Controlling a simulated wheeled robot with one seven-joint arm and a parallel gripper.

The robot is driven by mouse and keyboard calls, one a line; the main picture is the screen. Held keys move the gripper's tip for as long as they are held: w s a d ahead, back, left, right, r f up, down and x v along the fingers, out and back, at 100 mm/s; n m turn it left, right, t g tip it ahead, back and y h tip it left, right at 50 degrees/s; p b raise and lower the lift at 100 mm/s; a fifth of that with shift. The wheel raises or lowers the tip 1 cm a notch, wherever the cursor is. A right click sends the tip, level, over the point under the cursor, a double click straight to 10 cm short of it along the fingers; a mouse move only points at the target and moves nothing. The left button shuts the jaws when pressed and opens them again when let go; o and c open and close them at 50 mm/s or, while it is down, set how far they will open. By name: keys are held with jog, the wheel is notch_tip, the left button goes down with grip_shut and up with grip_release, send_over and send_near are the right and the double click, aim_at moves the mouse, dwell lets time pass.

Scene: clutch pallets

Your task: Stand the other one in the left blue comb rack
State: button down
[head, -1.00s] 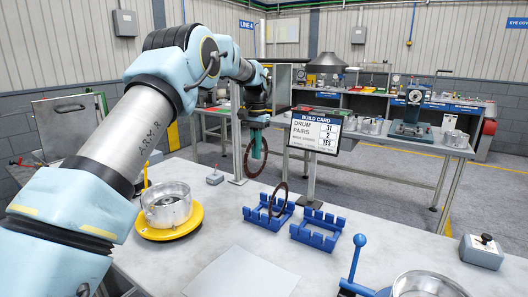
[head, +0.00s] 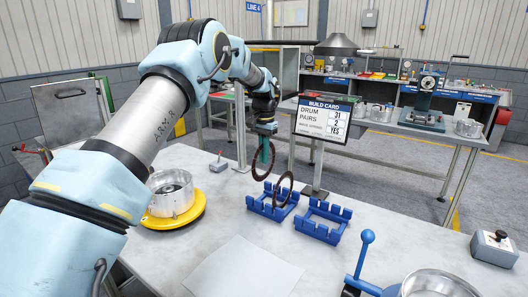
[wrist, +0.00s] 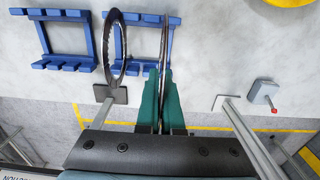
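My gripper (head: 265,152) has green fingers, also seen in the wrist view (wrist: 160,105). It is shut on a thin dark brown ring plate (head: 255,172), seen nearly edge-on in the wrist view (wrist: 163,48). The held plate is upright, and its lower edge appears just above the left end of the left blue comb rack (head: 282,214). A second brown ring plate (head: 276,198) stands upright in that rack, to the right of the held one; it leans slightly in the wrist view (wrist: 107,45). The two plates are apart.
An empty blue comb rack (head: 319,233) stands to the right. A build card stand (head: 322,120) is behind the racks. A metal drum (head: 170,198) sits on a yellow disc (head: 185,218) at left. A blue lever tool (head: 362,262) is front right. A white sheet (head: 243,270) lies in front.

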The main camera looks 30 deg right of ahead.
aim_at(264, 175)
jog(key=shift+f+b, duration=1.65)
jog(key=shift+f, duration=2.7)
jog(key=c, duration=1)
grip_release()
jog(key=shift+r+p, duration=1.65)
jog(key=shift+r, duration=2.35)
